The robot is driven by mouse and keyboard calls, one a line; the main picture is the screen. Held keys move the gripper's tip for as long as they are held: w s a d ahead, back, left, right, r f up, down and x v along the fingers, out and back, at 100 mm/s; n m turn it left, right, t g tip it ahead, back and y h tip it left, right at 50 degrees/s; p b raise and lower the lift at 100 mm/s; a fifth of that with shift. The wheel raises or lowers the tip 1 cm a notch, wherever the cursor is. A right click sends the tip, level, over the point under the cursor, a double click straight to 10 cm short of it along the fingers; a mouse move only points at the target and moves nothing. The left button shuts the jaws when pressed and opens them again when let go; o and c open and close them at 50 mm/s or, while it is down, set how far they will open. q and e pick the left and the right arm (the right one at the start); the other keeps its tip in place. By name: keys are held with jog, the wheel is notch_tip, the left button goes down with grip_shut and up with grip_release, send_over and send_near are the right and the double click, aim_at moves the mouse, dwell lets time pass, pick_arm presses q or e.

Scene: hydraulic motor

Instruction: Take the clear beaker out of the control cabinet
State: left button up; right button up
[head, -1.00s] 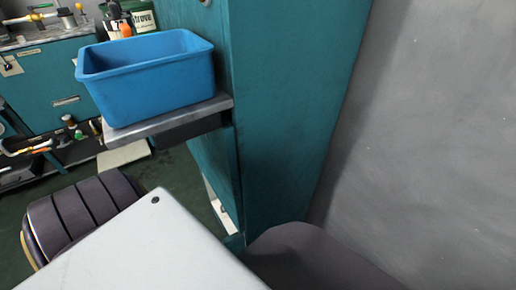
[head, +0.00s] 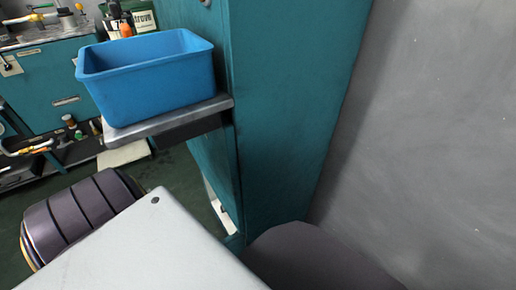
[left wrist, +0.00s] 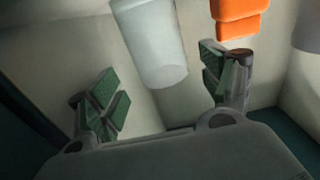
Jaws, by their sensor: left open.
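The clear beaker (left wrist: 152,45) shows in the left wrist view as a pale, see-through cup. It stands ahead of my left gripper (left wrist: 165,92), between the lines of its two fingers. The fingers, with green pads, are open and apart, and nothing is held between them. I cannot tell how far the beaker is from the fingertips. In the head view the teal control cabinet (head: 275,110) stands in the middle. Its inside, the beaker and my left gripper are hidden there. My right gripper is in neither view.
An orange object (left wrist: 238,16) is close beside the beaker, behind the right finger. In the head view a blue bin (head: 150,72) sits on a metal shelf (head: 165,122) left of the cabinet. A grey wall is right.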

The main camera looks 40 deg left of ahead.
pick_arm(q)
jog(key=shift+x, duration=2.3)
jog(key=shift+a+r, duration=0.1)
jog(key=shift+c, duration=0.2)
jog(key=c, duration=1.1)
jog(key=shift+r, duration=0.2)
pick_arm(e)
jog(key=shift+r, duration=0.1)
